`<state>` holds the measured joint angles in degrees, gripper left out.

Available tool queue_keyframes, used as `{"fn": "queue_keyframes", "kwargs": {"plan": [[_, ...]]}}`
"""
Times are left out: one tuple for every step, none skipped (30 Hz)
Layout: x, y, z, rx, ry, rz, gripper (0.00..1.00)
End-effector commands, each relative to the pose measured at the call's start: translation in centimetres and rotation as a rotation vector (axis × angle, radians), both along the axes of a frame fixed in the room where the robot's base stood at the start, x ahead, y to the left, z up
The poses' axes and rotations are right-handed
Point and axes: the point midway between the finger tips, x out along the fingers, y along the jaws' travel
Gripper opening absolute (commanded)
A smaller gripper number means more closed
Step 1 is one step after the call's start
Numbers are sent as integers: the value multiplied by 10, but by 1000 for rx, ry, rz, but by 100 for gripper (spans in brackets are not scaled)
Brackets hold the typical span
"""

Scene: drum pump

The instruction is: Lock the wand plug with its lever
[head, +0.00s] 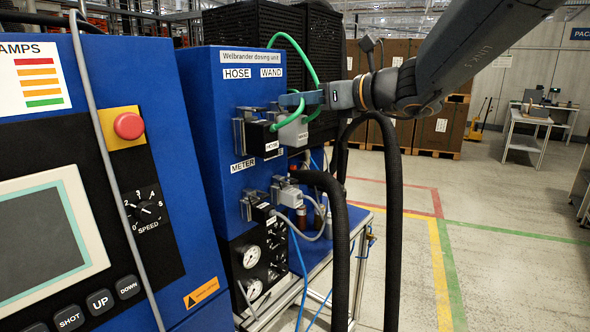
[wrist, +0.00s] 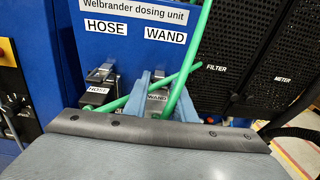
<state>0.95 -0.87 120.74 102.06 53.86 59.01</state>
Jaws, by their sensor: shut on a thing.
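The wand plug (head: 291,133) is a grey block with a WAND label and a green hose, at the socket under the WAND sign on the blue dosing unit (head: 205,90). It also shows in the wrist view (wrist: 157,98). My gripper (head: 288,101) reaches in from the right, with its blue fingers shut at the plug's upper part. In the wrist view the fingers (wrist: 158,92) stand on both sides of the plug. The plug's lever is mostly hidden by the fingers, so its position cannot be told.
The black hose plug (head: 258,138) sits close on the left, with a metal latch (head: 240,128) beside it. Below are the meter plug (head: 262,212) and gauges (head: 252,257). Green hoses (wrist: 182,75) cross near my fingers. Thick black hoses (head: 392,230) hang below my arm.

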Motion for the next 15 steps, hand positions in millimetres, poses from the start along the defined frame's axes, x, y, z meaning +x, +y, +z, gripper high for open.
{"fn": "queue_keyframes", "kwargs": {"plan": [[0, 0, -2, 3, -2, 0, 15], [0, 0, -2, 5, -4, 0, 15], [0, 0, -3, 8, -6, 1, 15], [0, 0, -3, 10, -8, 1, 15], [0, 0, -3, 13, -10, 1, 15], [0, 0, -3, 16, -12, 1, 15], [0, 0, -3, 18, -14, 1, 15], [0, 0, -4, 21, -15, 1, 15], [0, 0, -4, 24, -18, 1, 15], [0, 0, -4, 27, -20, 0, 15], [0, 0, -4, 29, -21, 0, 15], [0, 0, -4, 32, -24, 0, 15], [0, 0, -5, 34, -25, 0, 15], [0, 0, -5, 36, -27, 0, 15], [0, 0, -5, 39, -30, 0, 15]]}}
